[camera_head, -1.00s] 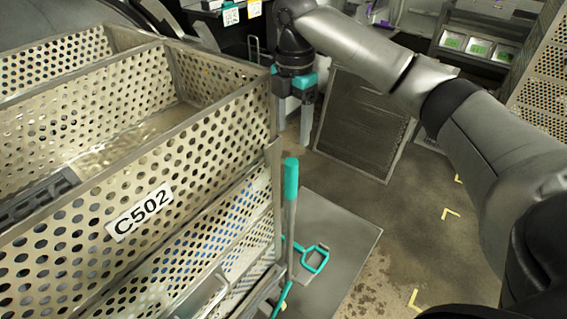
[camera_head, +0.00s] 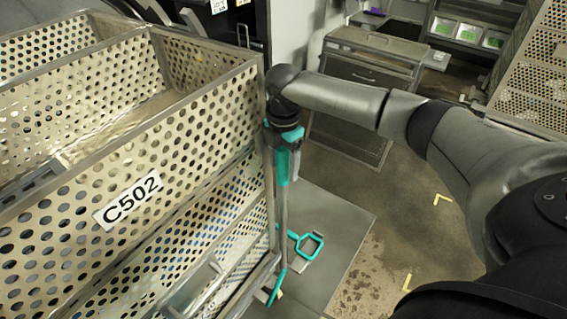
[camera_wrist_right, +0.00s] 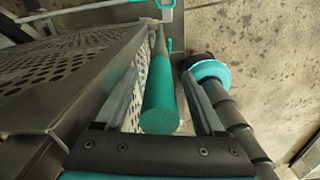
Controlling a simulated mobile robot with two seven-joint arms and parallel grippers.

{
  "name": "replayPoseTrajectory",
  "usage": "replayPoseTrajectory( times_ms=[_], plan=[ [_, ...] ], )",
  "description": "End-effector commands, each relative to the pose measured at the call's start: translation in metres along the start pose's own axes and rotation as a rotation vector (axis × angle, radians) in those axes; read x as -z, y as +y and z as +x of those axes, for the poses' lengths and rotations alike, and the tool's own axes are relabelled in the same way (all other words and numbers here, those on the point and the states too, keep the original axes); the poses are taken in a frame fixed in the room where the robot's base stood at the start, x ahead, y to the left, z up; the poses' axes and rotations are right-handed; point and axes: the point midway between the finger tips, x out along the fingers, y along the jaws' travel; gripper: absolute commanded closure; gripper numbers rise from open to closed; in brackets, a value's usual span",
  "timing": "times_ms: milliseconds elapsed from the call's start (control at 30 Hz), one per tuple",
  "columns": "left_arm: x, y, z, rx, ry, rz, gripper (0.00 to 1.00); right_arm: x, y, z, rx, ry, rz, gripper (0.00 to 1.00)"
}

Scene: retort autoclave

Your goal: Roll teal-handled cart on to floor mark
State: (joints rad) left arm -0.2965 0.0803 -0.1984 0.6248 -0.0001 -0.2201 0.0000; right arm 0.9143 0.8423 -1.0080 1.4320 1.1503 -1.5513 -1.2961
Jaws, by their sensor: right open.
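The cart (camera_head: 262,124) fills the left of the head view and carries perforated metal baskets labelled C502. An upright post with a teal grip (camera_head: 283,168) stands at its right corner. My right gripper (camera_head: 284,172) points down over this post. In the right wrist view the teal grip (camera_wrist_right: 161,100) lies between the two open fingers (camera_wrist_right: 165,85), with a gap visible beside it; firm contact cannot be told. Yellow corner marks (camera_head: 442,198) show on the floor to the right. My left gripper is out of view.
A teal loop (camera_head: 308,244) sits low beside the cart, over a grey floor plate (camera_head: 345,225). Another perforated rack (camera_head: 530,90) is at the far right. Floor around the yellow marks looks clear.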

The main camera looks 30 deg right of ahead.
Motion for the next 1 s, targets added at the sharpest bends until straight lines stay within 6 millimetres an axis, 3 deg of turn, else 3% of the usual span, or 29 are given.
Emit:
replayPoseTrajectory(
  times_ms=[200, 833, 1000],
  plan=[
    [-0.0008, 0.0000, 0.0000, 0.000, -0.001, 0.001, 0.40, 0.0001, -0.0001, 0.0005, 0.001, 0.000, 0.000, 0.30],
    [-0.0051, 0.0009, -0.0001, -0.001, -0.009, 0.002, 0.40, 0.0000, -0.0002, 0.0001, 0.001, 0.000, 0.000, 1.00],
    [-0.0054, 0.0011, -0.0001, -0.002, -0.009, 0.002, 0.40, -0.0001, -0.0002, 0.0001, 0.001, 0.000, 0.001, 1.00]
  ],
)
